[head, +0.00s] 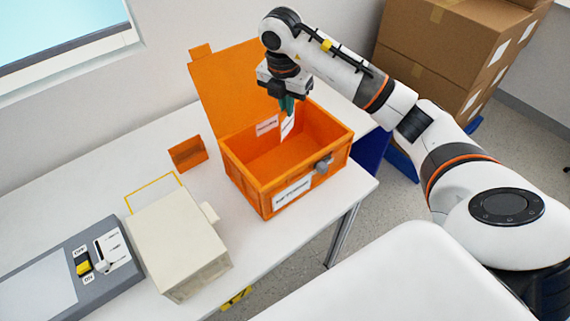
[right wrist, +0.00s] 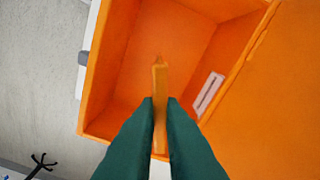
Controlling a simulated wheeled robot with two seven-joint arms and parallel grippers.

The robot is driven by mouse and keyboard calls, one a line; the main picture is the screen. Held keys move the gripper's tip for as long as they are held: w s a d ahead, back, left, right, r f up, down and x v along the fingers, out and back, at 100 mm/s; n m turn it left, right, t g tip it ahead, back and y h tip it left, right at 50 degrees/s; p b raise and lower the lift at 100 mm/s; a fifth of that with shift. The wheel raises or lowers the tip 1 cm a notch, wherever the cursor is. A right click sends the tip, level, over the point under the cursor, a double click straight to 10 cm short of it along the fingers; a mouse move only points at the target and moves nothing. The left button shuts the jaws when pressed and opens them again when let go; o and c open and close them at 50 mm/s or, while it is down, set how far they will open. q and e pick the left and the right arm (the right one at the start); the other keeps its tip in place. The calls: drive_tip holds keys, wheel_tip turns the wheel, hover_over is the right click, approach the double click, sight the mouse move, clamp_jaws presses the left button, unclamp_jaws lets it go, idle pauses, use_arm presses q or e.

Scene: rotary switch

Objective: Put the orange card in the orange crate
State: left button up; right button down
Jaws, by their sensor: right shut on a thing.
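The orange crate (head: 284,163) stands on the white table with its lid raised at the back; a white label is on its front. My right gripper (head: 287,104) is over the crate's opening, pointing down. Its green fingers (right wrist: 160,108) are shut on the orange card (right wrist: 159,77), seen edge-on in the right wrist view. The card hangs above the crate's inside. In the head view a white patch shows just below the fingertips; I cannot tell for sure whether it is on the card. My left gripper is not in view.
A small orange holder (head: 188,153) stands left of the crate. A cream box (head: 178,247) and a grey switch panel (head: 98,246) with a yellow switch are on the table at the front left. Cardboard boxes (head: 443,50) are stacked behind my right arm.

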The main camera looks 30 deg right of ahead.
wheel_tip(320, 180, down, 14)
drive_tip(key=shift+f, duration=0.1)
idle(0.5)
drive_tip(key=shift+f, duration=0.1)
drive_tip(key=c, duration=1.5)
unclamp_jaws()
drive_tip(key=shift+c, duration=0.2)
drive_tip(key=r, duration=0.4)
drive_tip(key=a+r, duration=0.1)
drive_tip(key=r, duration=0.3)
drive_tip(key=r+b, duration=0.1)
drive_tip(key=r, duration=0.3)
drive_tip(key=shift+s+a+r, duration=0.1)
drive_tip(key=shift+s+a, duration=0.05)
drive_tip(key=shift+s, duration=0.2)
